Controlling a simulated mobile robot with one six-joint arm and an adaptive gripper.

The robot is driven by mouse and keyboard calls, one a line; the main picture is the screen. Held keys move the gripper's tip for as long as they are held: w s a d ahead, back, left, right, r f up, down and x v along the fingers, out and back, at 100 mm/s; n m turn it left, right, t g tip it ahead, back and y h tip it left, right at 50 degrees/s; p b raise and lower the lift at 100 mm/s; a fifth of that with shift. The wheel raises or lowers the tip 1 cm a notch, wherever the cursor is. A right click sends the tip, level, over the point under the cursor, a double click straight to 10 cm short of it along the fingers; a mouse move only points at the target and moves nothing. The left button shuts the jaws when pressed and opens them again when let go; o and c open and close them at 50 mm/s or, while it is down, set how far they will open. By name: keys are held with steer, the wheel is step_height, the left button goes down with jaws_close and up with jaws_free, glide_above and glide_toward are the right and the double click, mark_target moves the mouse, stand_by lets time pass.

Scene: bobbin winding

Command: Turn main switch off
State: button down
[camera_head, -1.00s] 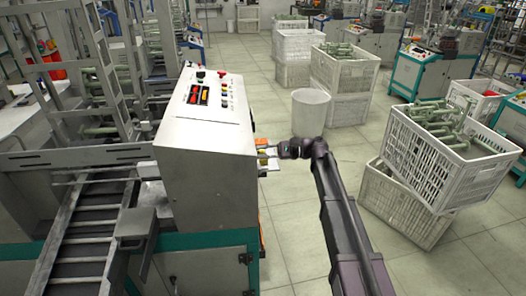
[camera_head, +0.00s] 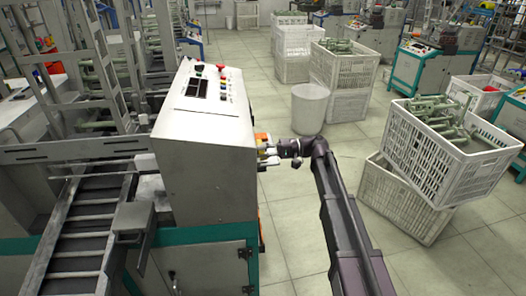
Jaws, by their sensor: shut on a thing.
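The machine's control cabinet (camera_head: 205,165) stands left of centre, with a sloped control panel (camera_head: 208,92) on top. The panel's displays (camera_head: 196,88) are dark. On the cabinet's right side is an orange and yellow part (camera_head: 262,139), which looks like the main switch; the cabinet edge and my gripper hide some of it. My gripper (camera_head: 266,155) reaches in from the right, its light fingertips at that part. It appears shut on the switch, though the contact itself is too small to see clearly.
White crates with green bobbins (camera_head: 440,150) are stacked at the right, the upper one askew. A white bin (camera_head: 309,108) and more crates (camera_head: 340,75) stand behind my arm. A ladder-like conveyor (camera_head: 85,230) is at lower left.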

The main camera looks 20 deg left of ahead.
steer(key=shift+w+a, duration=0.1)
steer(key=shift+w, duration=0.1)
stand_by(0.3)
steer(key=c, duration=0.7)
jaws_free()
steer(key=shift+o, duration=0.5)
steer(key=shift+f, duration=0.1)
steer(key=v, duration=1.2)
steer(key=shift+s, duration=0.15)
